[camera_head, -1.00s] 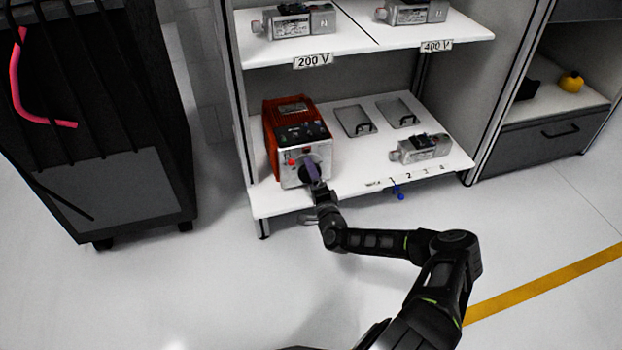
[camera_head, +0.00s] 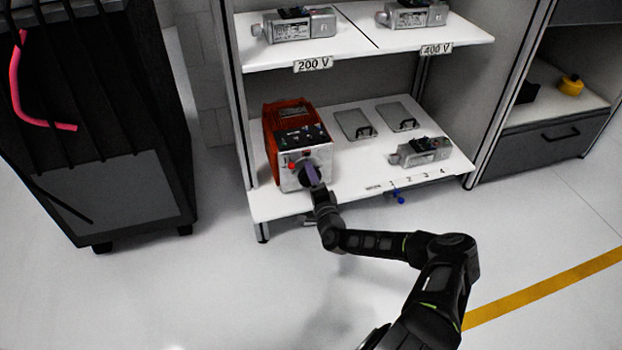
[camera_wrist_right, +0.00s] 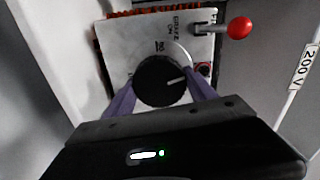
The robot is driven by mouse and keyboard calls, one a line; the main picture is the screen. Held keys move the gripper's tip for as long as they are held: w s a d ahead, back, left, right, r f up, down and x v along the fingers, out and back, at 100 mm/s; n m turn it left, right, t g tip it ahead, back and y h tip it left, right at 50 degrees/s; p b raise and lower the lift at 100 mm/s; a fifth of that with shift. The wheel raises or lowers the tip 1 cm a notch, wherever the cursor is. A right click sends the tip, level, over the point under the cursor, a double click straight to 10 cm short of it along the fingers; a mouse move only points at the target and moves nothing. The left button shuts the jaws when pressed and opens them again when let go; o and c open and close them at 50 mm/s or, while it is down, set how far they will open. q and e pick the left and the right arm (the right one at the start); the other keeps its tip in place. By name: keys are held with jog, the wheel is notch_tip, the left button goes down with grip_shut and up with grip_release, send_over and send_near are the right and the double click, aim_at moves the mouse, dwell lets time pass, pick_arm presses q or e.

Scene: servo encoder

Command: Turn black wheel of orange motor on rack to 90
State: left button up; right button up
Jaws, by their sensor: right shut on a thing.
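The orange motor (camera_head: 285,117) with a grey front face stands at the left end of the lower rack shelf. Its black wheel (camera_wrist_right: 162,82) has a white pointer line, which points to the right and slightly up in the right wrist view. My right gripper (camera_head: 312,175) reaches the motor's front from below. In the right wrist view its two purple fingers (camera_wrist_right: 162,94) sit on either side of the wheel and are shut on it. In the head view the gripper hides much of the wheel. My left gripper is not in view.
A red-knobbed lever (camera_wrist_right: 239,27) sticks out beside the wheel. Grey motors stand on the upper shelf (camera_head: 350,40) and one grey motor (camera_head: 420,151) on the lower shelf (camera_head: 350,178). A dark cabinet (camera_head: 100,120) stands left. The floor in front is clear.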

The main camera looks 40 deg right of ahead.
jog(key=shift+c, duration=1.4)
jog(key=shift+n, duration=0.4)
jog(key=n, duration=0.2)
jog(key=shift+r+n+p, duration=0.1)
jog(key=shift+n+p, duration=0.2)
jog(key=n, duration=0.3)
jog(key=shift+n, duration=0.3)
jog(key=n, duration=0.4)
jog(key=shift+p, duration=0.35)
jog(key=shift+n, duration=1.8)
